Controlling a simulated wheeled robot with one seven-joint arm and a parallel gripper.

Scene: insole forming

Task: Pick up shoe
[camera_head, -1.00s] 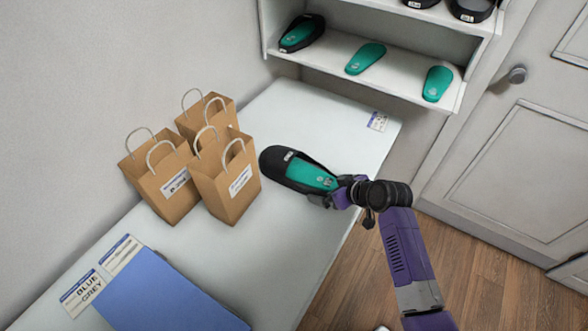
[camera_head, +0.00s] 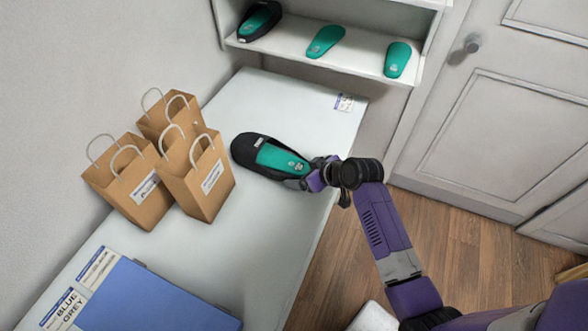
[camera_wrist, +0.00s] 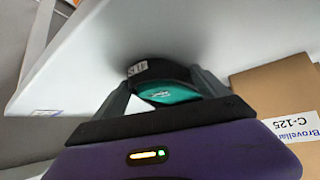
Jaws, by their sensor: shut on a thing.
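A black shoe (camera_head: 242,150) with a teal insole (camera_head: 281,158) in it is by the white table's right edge in the head view, toe pointing left. My gripper (camera_head: 306,180) is shut on its heel end, at the shoe's right. In the wrist view my gripper (camera_wrist: 172,97) has a finger on each side of the shoe (camera_wrist: 150,69), and the teal insole (camera_wrist: 170,94) shows between them. I cannot tell whether the shoe touches the table or is just above it.
Several paper bags (camera_head: 211,190) stand left of the shoe on the table (camera_head: 262,238). A blue folder or mat (camera_head: 150,300) lies at the front left. A shelf (camera_head: 355,62) behind holds another black shoe (camera_head: 249,28) and two teal insoles (camera_head: 325,41). The table's back is clear.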

